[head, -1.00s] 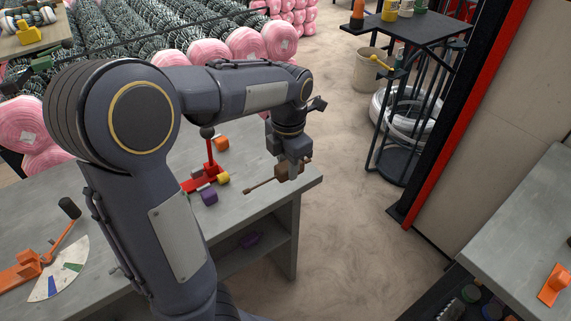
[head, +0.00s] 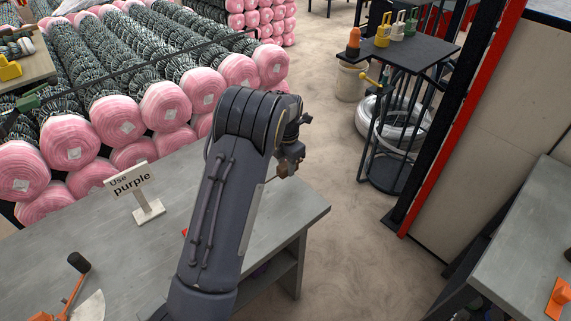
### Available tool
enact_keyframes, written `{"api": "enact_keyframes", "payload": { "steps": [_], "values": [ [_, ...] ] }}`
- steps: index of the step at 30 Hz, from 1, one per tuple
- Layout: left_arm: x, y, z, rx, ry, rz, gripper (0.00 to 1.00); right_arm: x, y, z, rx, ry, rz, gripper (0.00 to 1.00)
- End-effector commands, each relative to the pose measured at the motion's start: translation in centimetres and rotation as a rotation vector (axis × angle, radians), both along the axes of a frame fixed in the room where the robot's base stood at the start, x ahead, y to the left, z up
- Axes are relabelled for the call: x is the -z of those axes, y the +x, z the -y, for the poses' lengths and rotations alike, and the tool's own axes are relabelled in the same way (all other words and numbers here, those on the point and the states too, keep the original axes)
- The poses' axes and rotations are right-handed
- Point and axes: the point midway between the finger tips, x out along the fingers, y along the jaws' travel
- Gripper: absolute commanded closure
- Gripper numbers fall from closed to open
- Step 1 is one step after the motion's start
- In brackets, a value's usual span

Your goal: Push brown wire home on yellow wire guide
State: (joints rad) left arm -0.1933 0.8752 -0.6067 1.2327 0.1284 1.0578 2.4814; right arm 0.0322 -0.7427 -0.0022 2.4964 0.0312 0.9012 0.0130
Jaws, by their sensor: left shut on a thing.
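My left gripper (head: 289,168) is at the far right end of the grey workbench, partly hidden by its own arm. It is shut on a brown piece (head: 275,185), from which a thin rod sticks up to the left. I cannot tell whether this piece touches anything else. A yellow rod with a rounded end (head: 371,79) projects from the left side of the black rack; I cannot tell whether it is the yellow wire guide. The gripper is well apart from it. My right gripper is not in view.
The grey workbench (head: 300,215) carries a "Use purple" sign (head: 149,207) and an orange lever (head: 72,290). The black rack (head: 425,52) holds wire coils (head: 405,125). Open floor (head: 350,220) lies between bench and rack. Pink-ended mesh rolls (head: 165,105) line the back.

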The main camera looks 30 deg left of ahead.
Motion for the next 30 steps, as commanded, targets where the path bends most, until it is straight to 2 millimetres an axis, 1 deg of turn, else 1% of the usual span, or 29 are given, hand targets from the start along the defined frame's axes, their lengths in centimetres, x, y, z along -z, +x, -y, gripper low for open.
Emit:
{"api": "enact_keyframes", "payload": {
  "steps": [4,8,21,30],
  "values": [
    [0.0,-0.1,0.0,0.000,0.000,-0.001,0.96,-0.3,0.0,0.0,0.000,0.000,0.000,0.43],
    [0.8,-0.6,-0.3,-0.001,0.001,0.001,0.96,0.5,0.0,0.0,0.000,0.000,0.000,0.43],
    [3.7,-3.7,-1.5,-0.002,0.000,0.000,0.96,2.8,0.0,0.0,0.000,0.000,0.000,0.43],
    [4.8,-5.0,-2.1,-0.001,0.000,0.000,0.96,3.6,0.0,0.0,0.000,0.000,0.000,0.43]
  ]
}}
